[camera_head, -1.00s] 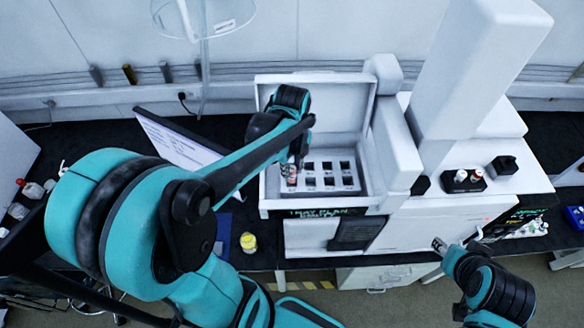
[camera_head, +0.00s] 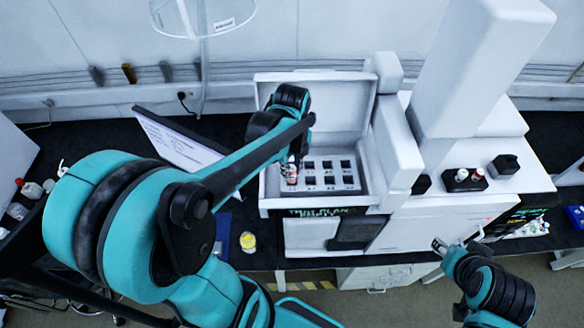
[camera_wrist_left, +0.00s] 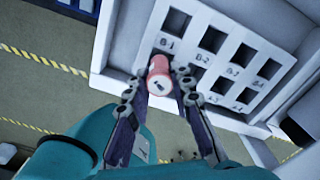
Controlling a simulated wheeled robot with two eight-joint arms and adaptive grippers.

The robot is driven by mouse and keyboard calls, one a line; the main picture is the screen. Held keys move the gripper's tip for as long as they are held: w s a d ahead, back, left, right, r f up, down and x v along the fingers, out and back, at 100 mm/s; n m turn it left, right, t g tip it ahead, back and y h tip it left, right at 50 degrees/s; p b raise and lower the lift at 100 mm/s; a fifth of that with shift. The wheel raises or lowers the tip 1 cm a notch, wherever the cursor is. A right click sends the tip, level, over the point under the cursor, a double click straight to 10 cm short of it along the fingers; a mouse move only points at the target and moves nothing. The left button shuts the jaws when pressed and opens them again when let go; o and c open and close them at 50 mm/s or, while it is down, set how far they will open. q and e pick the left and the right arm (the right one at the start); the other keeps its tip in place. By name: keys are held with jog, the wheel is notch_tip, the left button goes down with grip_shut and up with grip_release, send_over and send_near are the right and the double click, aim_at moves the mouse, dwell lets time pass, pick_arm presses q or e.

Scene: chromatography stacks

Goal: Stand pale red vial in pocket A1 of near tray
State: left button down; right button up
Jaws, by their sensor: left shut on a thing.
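The pale red vial (camera_wrist_left: 159,84) is between the fingertips of my left gripper (camera_wrist_left: 158,88), which is shut on it. In the head view the vial (camera_head: 291,179) is at the left end of the tray's front row, below my left gripper (camera_head: 292,164). The pale tray (camera_head: 334,191) has two rows of dark square pockets. In the left wrist view, labels such as B1 mark one row of the tray (camera_wrist_left: 219,65). The vial covers the corner pocket beside B1; whether its base is inside is hidden. My right gripper (camera_head: 440,245) is at lower right, its opening unclear.
The tray is inside a white open-lidded case (camera_head: 318,80), whose walls stand close around it. A white instrument (camera_head: 470,90) rises to the right. A black holder (camera_head: 465,184) with capped vials sits on it. A yellow-topped vial (camera_head: 248,242) stands at front left.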

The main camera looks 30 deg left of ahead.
pick_arm(q)
jog(key=shift+f+b, duration=0.8)
jog(key=shift+f, duration=0.25)
jog(key=shift+f, duration=0.1)
jog(key=shift+f+b, duration=0.6)
jog(key=shift+b, duration=0.05)
jog(key=c, duration=0.9)
grip_release()
jog(key=shift+o, duration=0.2)
jog(key=shift+r, duration=0.15)
jog(key=shift+r+p, duration=2.7)
jog(key=shift+r, duration=0.75)
